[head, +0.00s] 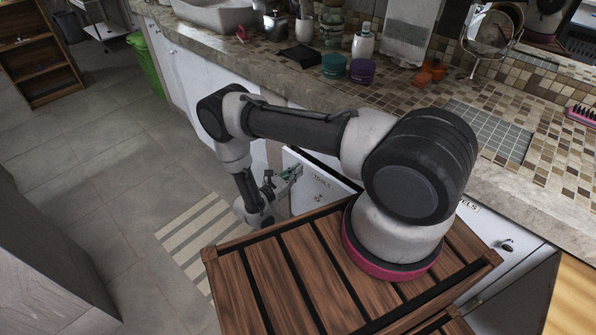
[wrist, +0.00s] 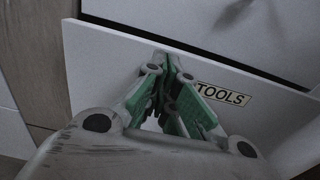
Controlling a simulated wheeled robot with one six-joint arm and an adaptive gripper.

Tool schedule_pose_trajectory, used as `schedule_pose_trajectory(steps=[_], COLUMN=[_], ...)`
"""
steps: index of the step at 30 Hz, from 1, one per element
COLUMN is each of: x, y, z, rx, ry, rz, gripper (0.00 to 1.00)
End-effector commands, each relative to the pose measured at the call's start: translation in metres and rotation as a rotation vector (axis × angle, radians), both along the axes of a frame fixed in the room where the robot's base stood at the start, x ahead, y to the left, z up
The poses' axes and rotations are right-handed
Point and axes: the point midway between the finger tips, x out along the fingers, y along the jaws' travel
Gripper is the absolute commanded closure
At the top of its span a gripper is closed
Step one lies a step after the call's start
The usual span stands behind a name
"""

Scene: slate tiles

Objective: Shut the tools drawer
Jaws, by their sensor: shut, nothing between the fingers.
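The tools drawer (head: 313,186) stands partly open below the counter, its white front pulled out from the cabinet. In the wrist view, its white front (wrist: 98,62) carries a "TOOLS" label (wrist: 223,94), and a dark gap shows behind its top edge. My gripper (head: 296,171) is at the drawer front, beside the label. In the wrist view, my gripper (wrist: 166,62) has its green fingers together with nothing between them, tips close to the top edge of the front. I cannot tell whether they touch it. The drawer's inside is mostly hidden.
A tiled counter (head: 440,85) runs above the drawers, with a teal jar (head: 334,65), a purple jar (head: 362,71) and a white bottle (head: 363,42) on it. A striped mat (head: 190,235) lies on the floor. The tiled floor (head: 110,170) to the left is clear.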

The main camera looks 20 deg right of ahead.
Motion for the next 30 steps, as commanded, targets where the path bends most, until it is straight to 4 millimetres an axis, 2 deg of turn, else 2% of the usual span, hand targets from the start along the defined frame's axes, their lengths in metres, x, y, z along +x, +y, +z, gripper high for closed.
schedule_pose_trajectory(steps=[4, 14, 24, 30], x=[0.003, 0.003, 0.02, 0.022], y=[-0.007, -0.008, -0.051, -0.053], z=[0.0, 0.0, 0.0, 0.0], rx=[0.0, 0.0, 0.0, 0.001], ry=[0.0, 0.0, 0.0, -0.002], rz=[-0.001, 0.0, -0.003, -0.001], gripper=[1.0, 1.0, 1.0, 1.0])
